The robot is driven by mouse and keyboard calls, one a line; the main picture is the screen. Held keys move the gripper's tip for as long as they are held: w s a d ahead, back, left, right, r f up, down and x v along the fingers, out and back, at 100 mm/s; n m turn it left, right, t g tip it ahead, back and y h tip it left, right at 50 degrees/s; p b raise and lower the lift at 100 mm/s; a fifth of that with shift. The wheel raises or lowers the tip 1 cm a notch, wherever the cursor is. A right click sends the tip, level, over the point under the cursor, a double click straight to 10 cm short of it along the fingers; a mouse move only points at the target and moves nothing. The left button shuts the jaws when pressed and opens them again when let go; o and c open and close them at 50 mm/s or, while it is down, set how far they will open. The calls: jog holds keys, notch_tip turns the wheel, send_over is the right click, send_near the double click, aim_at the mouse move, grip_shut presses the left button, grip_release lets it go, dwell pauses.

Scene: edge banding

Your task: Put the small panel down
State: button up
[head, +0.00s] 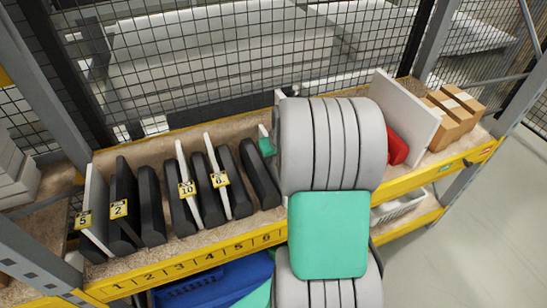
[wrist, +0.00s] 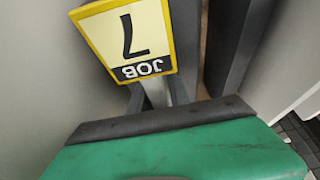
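The small panel cannot be picked out for certain. A yellow-edged tag (wrist: 125,40) reading JOB 7, upside down, shows in the wrist view, just beyond my gripper (wrist: 165,98). A narrow pale grey strip runs from under the tag to the gripper's dark edge; I cannot tell whether it is a panel edge or a finger. The fingertips are hidden, so their opening does not show. In the head view my grey and green arm hides the gripper. A thin white edge (head: 278,97) shows just left of the arm.
Black dividers (head: 151,205) stand in numbered slots on the shelf (head: 215,258). White panels tagged 5 (head: 97,200), 10 (head: 187,180) and probably 6 (head: 217,170) stand among them. Right of my arm are a large white panel (head: 405,108), a red object (head: 397,147) and cardboard boxes (head: 448,120).

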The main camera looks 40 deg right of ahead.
jog(key=shift+o, duration=0.9)
jog(key=b+v, duration=0.1)
jog(key=v, duration=1.1)
jog(key=shift+w+b, duration=0.1)
jog(key=shift+b, duration=0.25)
jog(key=s+a+n, duration=0.1)
jog(key=s+a, duration=0.1)
jog(key=a, duration=0.5)
jog(key=s+a+n, duration=0.1)
jog(key=s+a, duration=0.2)
jog(key=a, duration=0.5)
jog(key=s+a+n+y, duration=0.1)
jog(key=s+a, duration=0.2)
jog(key=a, duration=0.4)
jog(key=shift+s+a+f+g, duration=0.25)
jog(key=shift+a+f+g, duration=0.15)
jog(key=shift+f, duration=0.1)
